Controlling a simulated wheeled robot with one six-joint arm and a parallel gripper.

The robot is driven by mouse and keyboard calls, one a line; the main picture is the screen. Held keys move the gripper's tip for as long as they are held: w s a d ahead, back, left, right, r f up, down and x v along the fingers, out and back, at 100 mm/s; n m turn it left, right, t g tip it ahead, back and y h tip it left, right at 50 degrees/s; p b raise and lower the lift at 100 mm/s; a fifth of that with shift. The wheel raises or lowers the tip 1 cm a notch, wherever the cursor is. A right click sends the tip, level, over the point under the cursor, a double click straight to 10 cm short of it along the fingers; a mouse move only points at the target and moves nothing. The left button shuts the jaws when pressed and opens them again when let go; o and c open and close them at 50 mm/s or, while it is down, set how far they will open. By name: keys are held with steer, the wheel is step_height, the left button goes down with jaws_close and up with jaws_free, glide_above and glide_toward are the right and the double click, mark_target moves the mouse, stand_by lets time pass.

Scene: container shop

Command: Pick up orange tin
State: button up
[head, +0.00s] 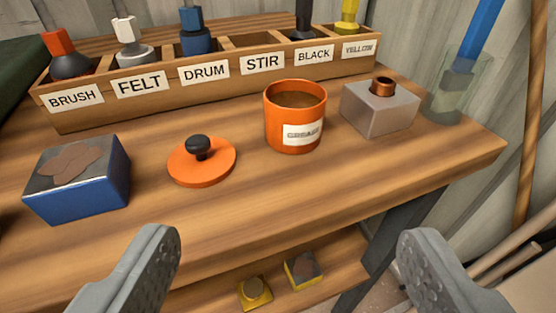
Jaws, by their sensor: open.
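The orange tin (284,127) stands upright on the wooden bench, right of the middle. It is open on top, with brown contents and a white label reading GREASE. An orange lid with a black knob (202,164) lies flat on the bench to the left of the tin, apart from it. My gripper (288,250) is open and empty. Its two grey fingers are wide apart at the bottom of the view, in front of the bench's front edge and nearer to me than the tin.
A grey block with a copper piece (379,110) stands close right of the tin, and a glass (458,95) with a blue stick beyond it. A labelled wooden rack (215,89) runs behind. A blue box (82,186) sits left. Two yellow items (303,270) lie on the lower shelf.

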mark_target(296, 129)
steer(key=x, duration=1.2)
steer(key=shift+f, duration=0.15)
steer(key=shift+d+x, duration=0.15)
steer(key=shift+x, duration=1.2)
steer(key=shift+d+x, duration=0.2)
steer(key=shift+x, duration=1.15)
steer(key=shift+f, duration=0.1)
steer(key=c, duration=1.2)
